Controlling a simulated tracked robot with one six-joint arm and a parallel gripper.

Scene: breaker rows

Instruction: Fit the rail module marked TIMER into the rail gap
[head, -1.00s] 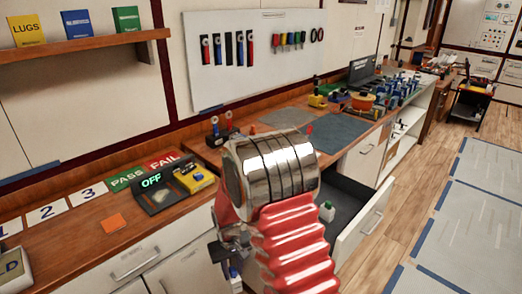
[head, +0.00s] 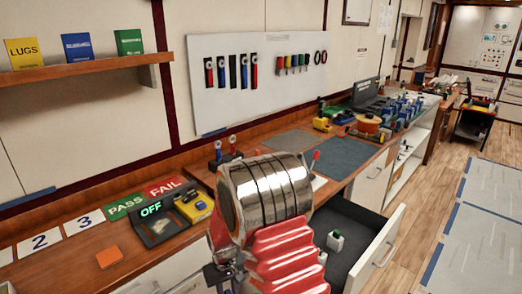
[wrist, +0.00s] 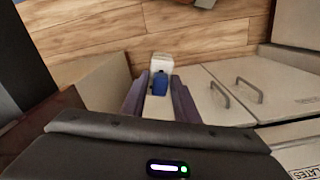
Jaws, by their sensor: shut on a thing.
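My gripper (wrist: 157,97) is shut on a white module with a blue part (wrist: 160,84), seen between the two dark fingers in the wrist view. No marking can be read on the module, so I cannot tell whether it says TIMER. In the head view my gripper (head: 219,275) is low in the picture, in front of the bench, partly hidden by my arm. I cannot make out the rail gap in either view.
An open drawer (head: 384,246) juts out to the right of my arm. The bench carries a box showing OFF (head: 152,209) and an orange square (head: 109,257).

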